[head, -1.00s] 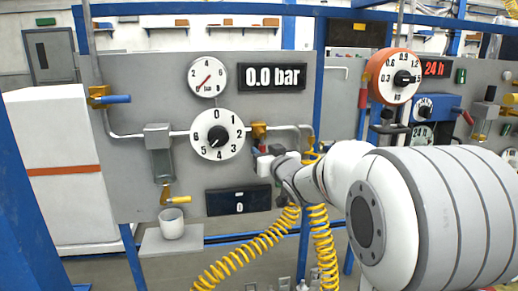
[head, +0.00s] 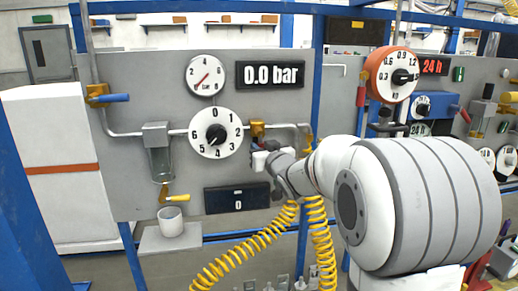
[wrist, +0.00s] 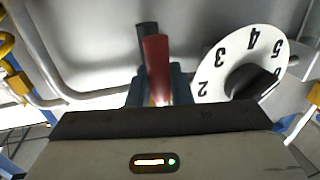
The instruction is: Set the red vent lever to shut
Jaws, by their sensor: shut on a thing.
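The red lever (wrist: 157,62) stands up between the fingers of my gripper (wrist: 157,92) in the wrist view. The fingers are shut on it, with its lower part between them and its top sticking out beyond. In the head view my gripper (head: 260,160) is at the panel, just below a brass valve (head: 257,130) and right of the numbered dial. The red lever is mostly hidden there by my gripper, so its exact angle is hard to tell.
The white dial (wrist: 240,65) sits close beside the fingers. A blue lever (head: 118,98) and a yellow lever (head: 178,198) are on the panel's left. The pressure display (head: 271,75) reads 0.0 bar. Yellow coiled hoses (head: 322,245) hang below my arm.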

